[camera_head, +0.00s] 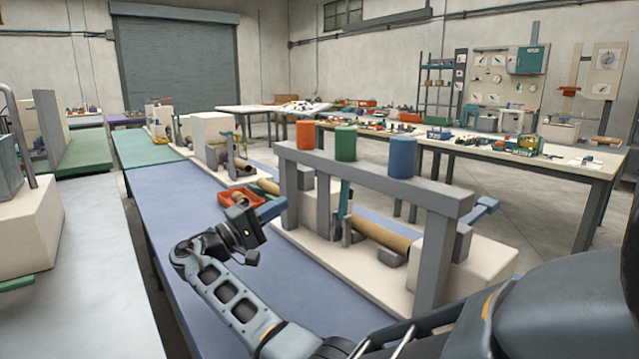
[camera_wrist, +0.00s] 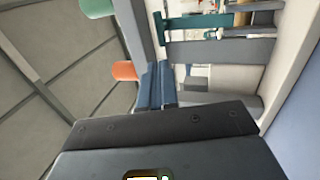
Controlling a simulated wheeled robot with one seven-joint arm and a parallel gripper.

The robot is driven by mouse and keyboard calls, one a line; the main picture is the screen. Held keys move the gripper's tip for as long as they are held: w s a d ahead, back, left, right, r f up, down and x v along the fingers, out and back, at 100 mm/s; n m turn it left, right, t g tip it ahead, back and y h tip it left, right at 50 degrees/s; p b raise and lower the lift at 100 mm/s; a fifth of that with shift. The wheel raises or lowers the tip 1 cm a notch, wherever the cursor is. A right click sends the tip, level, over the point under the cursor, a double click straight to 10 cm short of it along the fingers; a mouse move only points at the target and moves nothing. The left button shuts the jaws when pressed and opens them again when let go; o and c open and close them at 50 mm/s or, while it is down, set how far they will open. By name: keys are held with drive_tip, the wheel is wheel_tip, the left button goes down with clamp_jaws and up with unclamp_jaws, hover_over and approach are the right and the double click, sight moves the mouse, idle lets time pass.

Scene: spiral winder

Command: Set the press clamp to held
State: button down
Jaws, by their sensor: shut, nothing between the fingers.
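The spiral winder stands on the blue bench under a grey frame (camera_head: 375,175). A blue lever arm (camera_head: 270,210) sticks out at its left end, and another blue lever (camera_head: 485,208) at its right end. A teal upright bar (camera_head: 344,200) stands near the brown tube (camera_head: 380,232). I cannot tell which of these is the press clamp. My gripper (camera_head: 262,228) is shut and empty, close beside the left blue lever; contact cannot be told. In the wrist view, blue bars (camera_wrist: 157,86) show just beyond the dark gripper body.
Orange (camera_head: 306,135), green (camera_head: 346,142) and blue (camera_head: 402,157) cylinders stand on the frame's top beam. A red-orange bin (camera_head: 240,197) sits behind my gripper. The blue bench top (camera_head: 185,215) is clear on the left.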

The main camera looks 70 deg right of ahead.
drive_tip(key=p+x, duration=0.2)
drive_tip(key=x, duration=1.2)
drive_tip(key=shift+s+f, duration=0.1)
drive_tip(key=shift+f, duration=0.05)
drive_tip(key=shift+s+d+r+t+y+p, duration=0.2)
drive_tip(key=shift+d+y+p, duration=0.25)
drive_tip(key=shift+p, duration=0.1)
drive_tip(key=shift+s+d+r+t+y+p, duration=0.2)
drive_tip(key=shift+s+d+y+p, duration=0.1)
drive_tip(key=shift+y+p, duration=0.2)
